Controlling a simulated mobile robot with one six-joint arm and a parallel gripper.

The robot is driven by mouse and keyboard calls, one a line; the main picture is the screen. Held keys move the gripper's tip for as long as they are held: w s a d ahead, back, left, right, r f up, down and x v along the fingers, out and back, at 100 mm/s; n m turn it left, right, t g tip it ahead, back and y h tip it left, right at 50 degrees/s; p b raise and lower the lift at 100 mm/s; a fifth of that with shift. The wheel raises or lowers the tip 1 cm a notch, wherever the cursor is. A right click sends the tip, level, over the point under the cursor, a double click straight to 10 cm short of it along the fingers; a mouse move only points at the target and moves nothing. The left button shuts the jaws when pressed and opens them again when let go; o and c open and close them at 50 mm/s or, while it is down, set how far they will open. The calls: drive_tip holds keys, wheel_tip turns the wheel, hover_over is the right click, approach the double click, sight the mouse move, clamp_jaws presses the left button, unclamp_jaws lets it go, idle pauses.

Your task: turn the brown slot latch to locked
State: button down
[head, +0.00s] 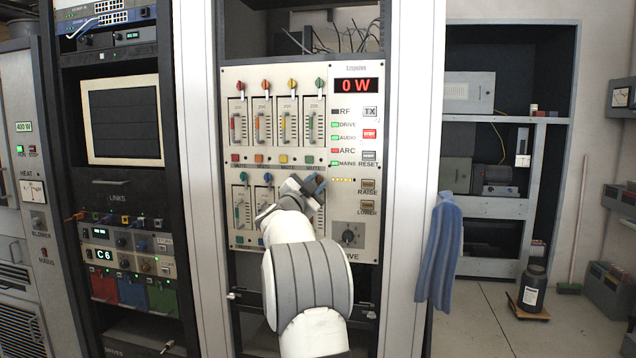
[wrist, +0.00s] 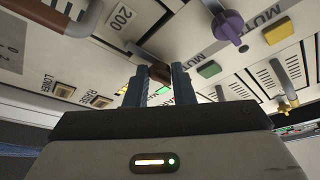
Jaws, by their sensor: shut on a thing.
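The brown slot latch (wrist: 159,73) shows in the wrist view between the two fingertips of my gripper (wrist: 158,85). It is a small brown knob at a slot on the panel. My gripper is shut on it, a finger on either side. In the head view my gripper (head: 312,187) reaches the right end of the lower row of slots on the transmitter panel (head: 280,166). My gripper and arm hide most of that slot there. The latch's exact turn angle is hard to tell.
A purple latch (wrist: 230,27) sits beside the brown one in the wrist view. The display (head: 360,85) reads 0 W. A drive knob (head: 348,236) is below right of my gripper. A blue cloth (head: 438,250) hangs right of the rack. Upper slots are clear of my arm.

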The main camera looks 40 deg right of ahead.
drive_tip(key=shift+f+m, duration=0.15)
drive_tip(key=shift+m, duration=0.25)
drive_tip(key=c, duration=1.2)
unclamp_jaws()
drive_tip(key=shift+c, duration=0.2)
drive_tip(key=shift+a, duration=0.1)
drive_tip(key=v, duration=0.7)
drive_tip(key=shift+a+b, duration=0.4)
drive_tip(key=shift+b, duration=0.05)
